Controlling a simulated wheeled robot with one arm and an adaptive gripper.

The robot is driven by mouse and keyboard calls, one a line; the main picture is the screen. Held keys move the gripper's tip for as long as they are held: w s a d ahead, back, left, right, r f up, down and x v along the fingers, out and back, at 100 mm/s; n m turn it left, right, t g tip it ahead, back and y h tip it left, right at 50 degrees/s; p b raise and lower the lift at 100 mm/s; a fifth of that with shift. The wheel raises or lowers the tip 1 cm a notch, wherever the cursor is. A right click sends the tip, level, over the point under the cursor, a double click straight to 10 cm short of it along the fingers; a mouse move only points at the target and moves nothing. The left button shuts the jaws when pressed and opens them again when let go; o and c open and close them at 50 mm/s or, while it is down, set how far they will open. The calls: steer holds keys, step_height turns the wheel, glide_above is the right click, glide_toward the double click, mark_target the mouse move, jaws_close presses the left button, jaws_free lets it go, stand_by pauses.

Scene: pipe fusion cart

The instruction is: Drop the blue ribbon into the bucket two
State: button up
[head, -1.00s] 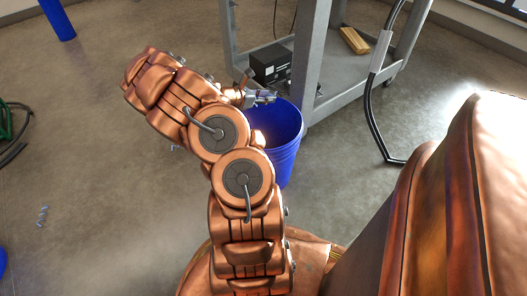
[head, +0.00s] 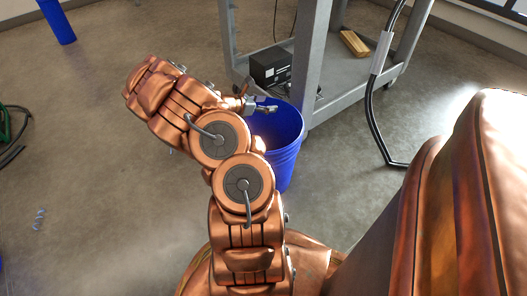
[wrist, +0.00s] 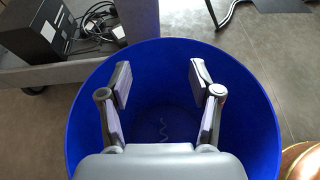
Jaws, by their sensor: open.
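A blue bucket (head: 285,150) stands on the floor beside the cart. It fills much of the wrist view, seen from above with its rim (wrist: 262,95) around my gripper. My gripper (wrist: 160,82) is open over the bucket's mouth, with nothing between its fingers. A thin wavy ribbon (wrist: 163,126) lies at the bottom of the bucket, below and between the fingers; it looks bluish in the shade. In the head view my gripper (head: 266,108) is at the bucket's rim, and the bucket's inside is mostly hidden there.
A grey cart (head: 345,85) stands right behind the bucket, with a black box (head: 270,65) and a wooden block (head: 354,43) on its shelf. A black pipe (head: 368,110) hangs at right. Another pale wavy strip (head: 38,218) lies on the floor at left.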

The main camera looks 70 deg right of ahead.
steer(key=v, duration=1.2)
stand_by(0.6)
steer(key=shift+r, duration=0.1)
steer(key=s+a+r+m+y+p, duration=0.1)
steer(key=a+r+m+p, duration=0.2)
steer(key=a+r+p, duration=0.45)
steer(key=s+a+r+m+t+y+p, duration=0.1)
steer(key=a+r+m+p, duration=0.2)
steer(key=r, duration=0.8)
steer(key=s+a+r+m+y+p, duration=0.2)
steer(key=a+r+p, duration=0.45)
steer(key=r, duration=0.25)
steer(key=s+a+r+m+t+y+p, duration=0.1)
steer(key=s+a+r+t+y+p, duration=0.1)
steer(key=a+r+p, duration=1)
steer(key=s+a+r+m+t+y+p, duration=0.2)
steer(key=s+a+r+y+p, duration=0.3)
steer(key=a+r+p, duration=0.7)
steer(key=s+a, duration=0.1)
steer(key=a, duration=0.6)
steer(key=shift+s+t, duration=0.2)
steer(key=shift+t, duration=0.2)
